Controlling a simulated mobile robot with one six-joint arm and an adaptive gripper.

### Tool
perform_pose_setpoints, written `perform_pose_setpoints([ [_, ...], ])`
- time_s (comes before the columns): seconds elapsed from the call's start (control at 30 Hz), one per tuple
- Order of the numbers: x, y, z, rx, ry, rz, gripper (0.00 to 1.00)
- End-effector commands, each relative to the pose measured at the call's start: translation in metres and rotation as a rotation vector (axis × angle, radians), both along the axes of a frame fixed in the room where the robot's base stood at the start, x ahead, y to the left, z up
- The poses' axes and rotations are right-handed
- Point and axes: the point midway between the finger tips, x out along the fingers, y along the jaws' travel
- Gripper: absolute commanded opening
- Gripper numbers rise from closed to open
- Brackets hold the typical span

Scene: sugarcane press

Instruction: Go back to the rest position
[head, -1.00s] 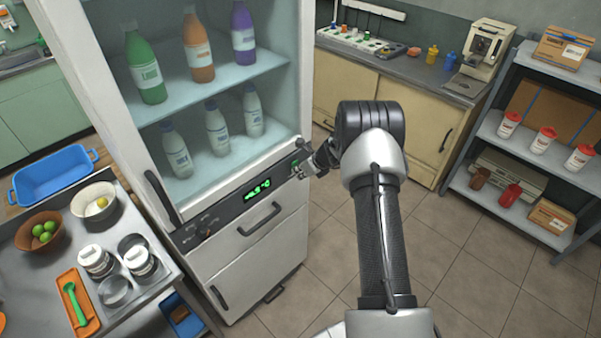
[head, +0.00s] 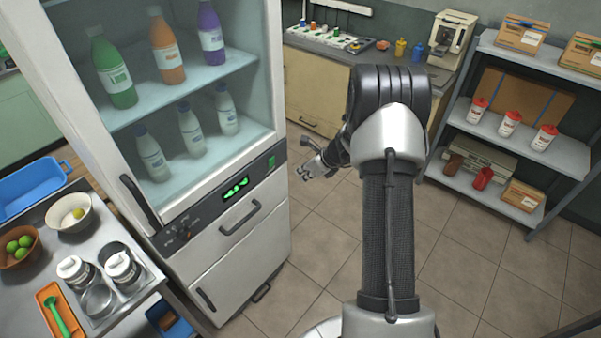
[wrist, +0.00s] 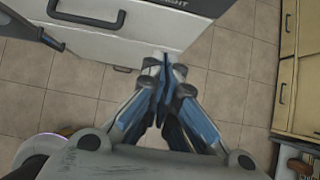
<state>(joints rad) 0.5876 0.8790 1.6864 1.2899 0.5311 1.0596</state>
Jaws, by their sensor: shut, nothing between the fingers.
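My gripper (head: 304,170) is in the air just right of the fridge's control panel, apart from it, over the tiled floor. In the wrist view my gripper (wrist: 163,75) has its fingers together with nothing between them. The fridge (head: 262,250) stands left of my arm with its glass door closed. Its panel has a green display (head: 236,188) and a green switch (head: 271,163). Part of the fridge front (wrist: 120,40) also fills the upper left of the wrist view.
A steel table (head: 145,285) with bowls and jars stands at the left. A shelf (head: 560,150) with red-lidded cups and boxes stands at the right. A cabinet (head: 312,90) is behind my arm. The tiled floor (head: 310,225) between is clear.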

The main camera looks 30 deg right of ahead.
Motion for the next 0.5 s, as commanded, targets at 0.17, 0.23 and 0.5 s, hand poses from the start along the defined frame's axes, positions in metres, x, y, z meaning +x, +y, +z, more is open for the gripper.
perform_pose_setpoints([
  [0.17,0.0,0.0,0.0,0.0,0.0,0.0,0.0],
  [0.23,0.0,0.0,0.0,0.0,0.0,0.0,0.0],
  [0.5,0.002,0.006,0.011,-0.018,-0.011,0.037,0.0],
])
